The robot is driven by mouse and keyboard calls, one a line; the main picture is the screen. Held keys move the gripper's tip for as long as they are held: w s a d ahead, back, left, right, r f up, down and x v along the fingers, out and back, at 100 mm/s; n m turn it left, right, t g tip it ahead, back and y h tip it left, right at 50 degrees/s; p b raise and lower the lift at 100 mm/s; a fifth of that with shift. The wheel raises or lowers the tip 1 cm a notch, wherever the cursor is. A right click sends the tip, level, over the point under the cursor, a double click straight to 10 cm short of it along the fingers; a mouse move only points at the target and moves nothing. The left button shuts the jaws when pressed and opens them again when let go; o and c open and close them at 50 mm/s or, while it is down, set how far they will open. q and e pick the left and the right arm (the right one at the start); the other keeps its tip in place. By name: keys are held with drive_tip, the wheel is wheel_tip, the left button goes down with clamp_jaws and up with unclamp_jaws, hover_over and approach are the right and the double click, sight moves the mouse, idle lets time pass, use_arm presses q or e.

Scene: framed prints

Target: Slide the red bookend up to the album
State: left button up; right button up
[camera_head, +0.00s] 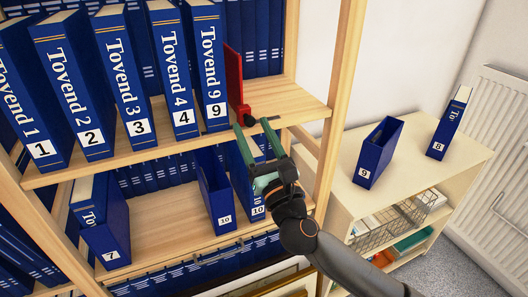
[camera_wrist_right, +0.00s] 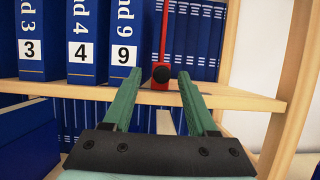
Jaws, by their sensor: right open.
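That album (camera_head: 207,70) is the rightmost of the front row in the head view. My right gripper (camera_head: 252,124) is open at the shelf's front edge.
Albums 1 to 4 stand left of album 9, and more blue volumes line the shelf's back. A wooden post (camera_head: 340,90) bounds the shelf on the right. Empty slipcases marked 10 (camera_head: 215,195) and 9 (camera_head: 378,153) stand on the lower shelf and side cabinet. Bare shelf lies right of the bookend.

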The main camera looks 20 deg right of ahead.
drive_tip(key=b+v, duration=0.3)
drive_tip(key=v, duration=0.9)
